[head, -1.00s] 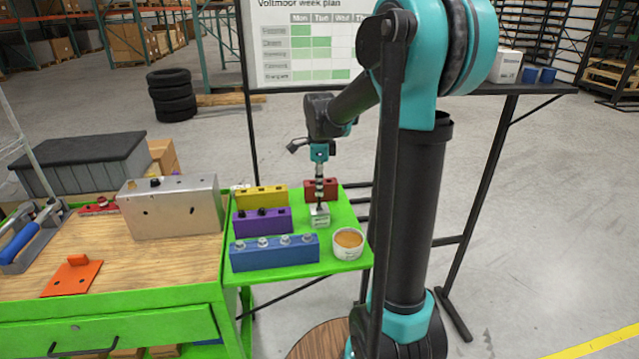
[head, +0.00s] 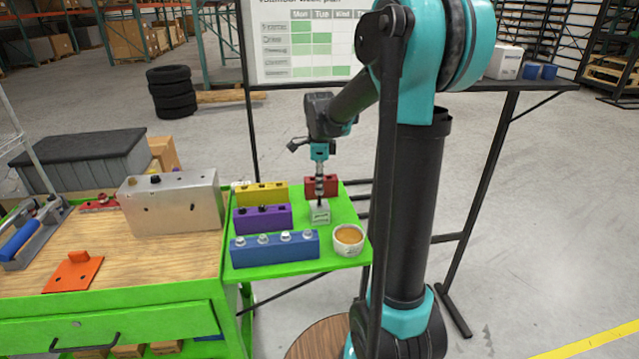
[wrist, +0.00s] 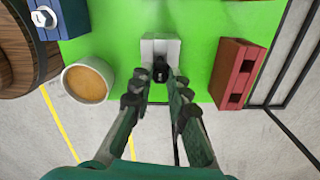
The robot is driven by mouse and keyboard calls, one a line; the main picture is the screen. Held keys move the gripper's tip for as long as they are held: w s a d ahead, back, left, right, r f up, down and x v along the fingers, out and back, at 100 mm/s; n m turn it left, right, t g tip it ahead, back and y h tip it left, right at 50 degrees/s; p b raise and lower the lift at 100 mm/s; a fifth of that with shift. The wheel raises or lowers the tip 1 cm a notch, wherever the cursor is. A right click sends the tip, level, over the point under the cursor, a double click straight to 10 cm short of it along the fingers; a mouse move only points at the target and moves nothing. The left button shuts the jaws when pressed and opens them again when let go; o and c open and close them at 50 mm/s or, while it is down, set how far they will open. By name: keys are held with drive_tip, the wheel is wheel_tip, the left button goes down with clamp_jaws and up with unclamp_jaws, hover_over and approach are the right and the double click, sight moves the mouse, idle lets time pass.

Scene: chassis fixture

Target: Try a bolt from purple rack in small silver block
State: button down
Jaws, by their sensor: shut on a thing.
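The purple rack (head: 262,219) stands on the green side shelf with dark bolts in it; one of its holes looks empty. The small silver block (head: 320,212) stands to its right, and also shows in the wrist view (wrist: 150,47). My gripper (head: 319,188) is right above the block, pointing down. In the wrist view my gripper (wrist: 158,84) is shut on a dark bolt (wrist: 160,70), whose head shows between the fingertips. The bolt is at the block's top; how deep it sits in the hole is hidden.
A blue rack (head: 275,249) with silver bolts and a round cup (head: 348,240) stand in front. A yellow rack (head: 262,195) and a red rack (head: 322,185) are behind. A large silver block (head: 172,203) stands on the wooden bench top at left.

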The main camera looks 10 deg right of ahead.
sight(320, 205)
drive_tip(key=shift+f, duration=2.3)
drive_tip(key=c, duration=1.4)
unclamp_jaws()
drive_tip(key=shift+r, duration=0.1)
drive_tip(key=shift+r, duration=2.95)
